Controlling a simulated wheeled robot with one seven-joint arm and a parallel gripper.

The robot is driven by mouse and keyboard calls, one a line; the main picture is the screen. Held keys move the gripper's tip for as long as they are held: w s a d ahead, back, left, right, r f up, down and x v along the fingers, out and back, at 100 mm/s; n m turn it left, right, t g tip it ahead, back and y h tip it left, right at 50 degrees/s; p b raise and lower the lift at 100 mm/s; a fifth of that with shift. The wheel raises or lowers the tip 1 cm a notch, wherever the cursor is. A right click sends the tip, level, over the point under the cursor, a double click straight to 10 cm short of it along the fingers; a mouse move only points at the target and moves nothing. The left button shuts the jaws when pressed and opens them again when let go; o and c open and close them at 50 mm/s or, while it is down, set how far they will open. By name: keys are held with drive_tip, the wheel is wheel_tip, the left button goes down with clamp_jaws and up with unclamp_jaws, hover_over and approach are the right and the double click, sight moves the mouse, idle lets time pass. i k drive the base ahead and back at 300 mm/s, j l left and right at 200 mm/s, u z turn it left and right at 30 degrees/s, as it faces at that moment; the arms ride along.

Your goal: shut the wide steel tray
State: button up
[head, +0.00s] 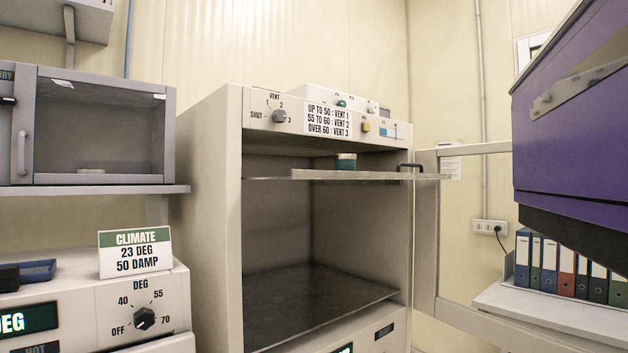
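The wide steel tray (340,175) is a thin flat plate in the upper part of the open grey cabinet (228,200). It stands out past the cabinet front, its front edge reaching right across the opening and beyond the right post. A dark handle (410,167) sits near the right end of that edge. The back of the tray is hidden. My gripper is not in view.
The cabinet's framed door (427,225) stands open at the right. A large purple body (570,130) fills the upper right; I cannot tell what it belongs to. Binders (565,265) stand on a pale surface below it. A dark plate (315,300) lies low in the cabinet.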

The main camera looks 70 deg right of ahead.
sight(296, 174)
drive_tip(key=l+u, duration=0.1)
drive_tip(key=l+z, duration=0.15)
drive_tip(key=z, duration=0.25)
drive_tip(key=l+z, duration=0.15)
drive_tip(key=z, duration=0.3)
